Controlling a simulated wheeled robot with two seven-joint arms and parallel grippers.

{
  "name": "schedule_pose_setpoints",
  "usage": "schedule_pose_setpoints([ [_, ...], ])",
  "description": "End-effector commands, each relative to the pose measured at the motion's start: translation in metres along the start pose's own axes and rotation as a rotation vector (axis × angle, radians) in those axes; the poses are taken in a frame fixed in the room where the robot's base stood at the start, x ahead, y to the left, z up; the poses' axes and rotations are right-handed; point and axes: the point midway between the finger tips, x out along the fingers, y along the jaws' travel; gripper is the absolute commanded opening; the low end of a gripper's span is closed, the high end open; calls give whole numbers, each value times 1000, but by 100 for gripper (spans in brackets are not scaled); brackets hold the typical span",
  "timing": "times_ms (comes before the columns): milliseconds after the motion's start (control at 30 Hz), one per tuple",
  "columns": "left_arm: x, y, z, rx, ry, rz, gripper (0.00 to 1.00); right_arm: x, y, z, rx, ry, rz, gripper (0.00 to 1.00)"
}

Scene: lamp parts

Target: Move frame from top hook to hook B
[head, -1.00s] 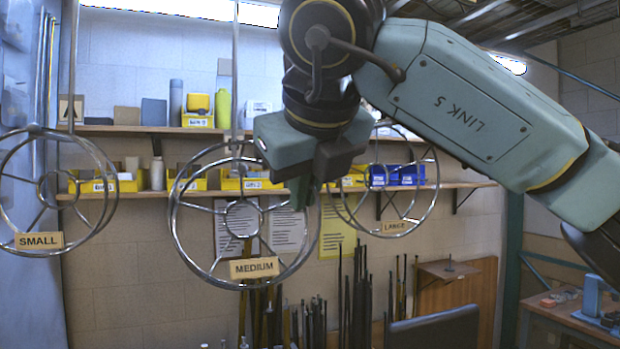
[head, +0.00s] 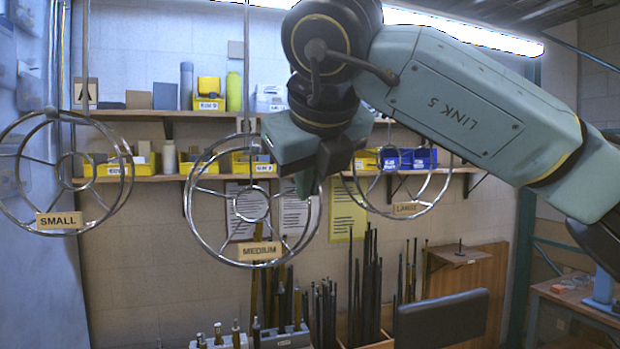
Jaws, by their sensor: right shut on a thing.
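The frame tagged MEDIUM (head: 260,251) is a double metal ring with spokes, upright in the middle of the head view. Its top meets a thin vertical rod (head: 246,60); whether it still bears on a hook there is too small to tell. My right gripper (head: 306,186) comes in from the upper right and is shut on this ring's upper right rim. The fingertips partly hide the rim. A plate lettered A (head: 86,91) hangs at the upper left, above the small frame. No hook lettered B is readable. My left gripper is out of view.
The frame tagged SMALL (head: 58,221) hangs at left, and the frame tagged LARGE (head: 408,209) hangs at right, partly behind my right arm. Shelves (head: 150,178) with yellow and blue bins run behind. Dark rods stand below. A dark panel (head: 441,318) is at lower right.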

Motion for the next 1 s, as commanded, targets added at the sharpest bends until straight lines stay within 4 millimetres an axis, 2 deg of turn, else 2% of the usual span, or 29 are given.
schedule_pose_setpoints([
  [333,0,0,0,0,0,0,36,5,1,-4,-7,18,-1,0],
  [500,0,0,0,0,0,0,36,4,1,-3,-5,14,-1,25],
  [567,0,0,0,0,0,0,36,3,1,-3,-4,12,-1,30],
  [867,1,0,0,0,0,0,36,0,0,-2,-3,7,-1,30],
  [1000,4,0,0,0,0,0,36,-16,1,-1,-2,4,-1,30],
])
